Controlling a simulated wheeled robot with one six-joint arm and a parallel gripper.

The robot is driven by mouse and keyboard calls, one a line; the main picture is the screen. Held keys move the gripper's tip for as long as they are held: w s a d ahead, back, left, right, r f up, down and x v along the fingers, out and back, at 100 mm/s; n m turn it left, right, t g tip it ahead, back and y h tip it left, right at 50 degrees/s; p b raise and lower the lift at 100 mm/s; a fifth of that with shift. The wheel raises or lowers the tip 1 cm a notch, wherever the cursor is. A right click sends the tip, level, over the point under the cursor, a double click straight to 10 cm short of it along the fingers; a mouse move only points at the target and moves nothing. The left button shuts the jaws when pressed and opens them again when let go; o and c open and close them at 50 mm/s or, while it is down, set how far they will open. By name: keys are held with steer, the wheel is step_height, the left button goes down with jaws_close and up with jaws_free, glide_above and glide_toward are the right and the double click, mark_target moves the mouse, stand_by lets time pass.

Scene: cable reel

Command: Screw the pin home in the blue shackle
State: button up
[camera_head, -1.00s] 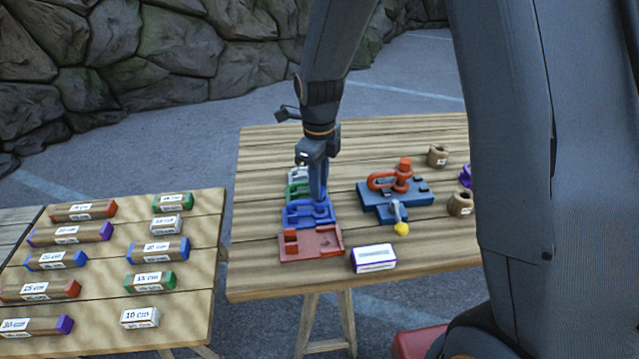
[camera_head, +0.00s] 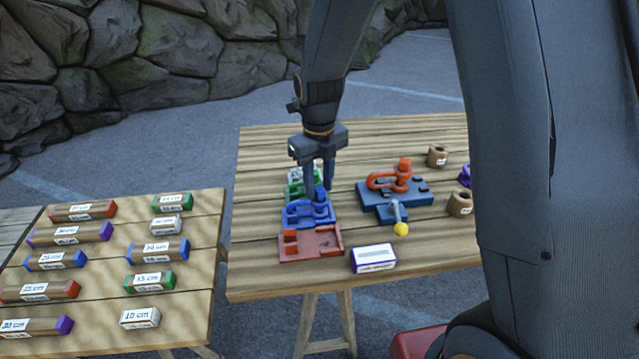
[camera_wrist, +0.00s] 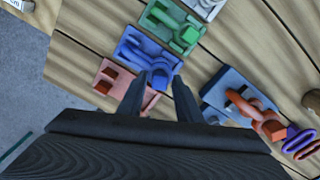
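The blue shackle (camera_head: 298,210) lies in a blue cradle (camera_head: 293,221) in the row on the left part of the table. A short blue knob (camera_head: 320,195) stands up at its right end. It also shows in the wrist view, where the blue shackle (camera_wrist: 160,66) is just beyond my fingertips. My gripper (camera_head: 319,187) is above the knob with its two fingers apart. In the wrist view my gripper (camera_wrist: 159,80) is open, with nothing visibly held between the fingers. How deep the pin sits in the shackle I cannot tell.
A blue fixture (camera_head: 422,197) with a red shackle (camera_head: 380,181) and a yellow-knobbed lever (camera_head: 401,229) stands to the right. A white box (camera_head: 374,257) lies at the front.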

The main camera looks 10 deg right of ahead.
steer(key=shift+r, duration=0.1)
stand_by(0.4)
steer(key=shift+r+p, duration=1.9)
steer(key=shift+r, duration=0.3)
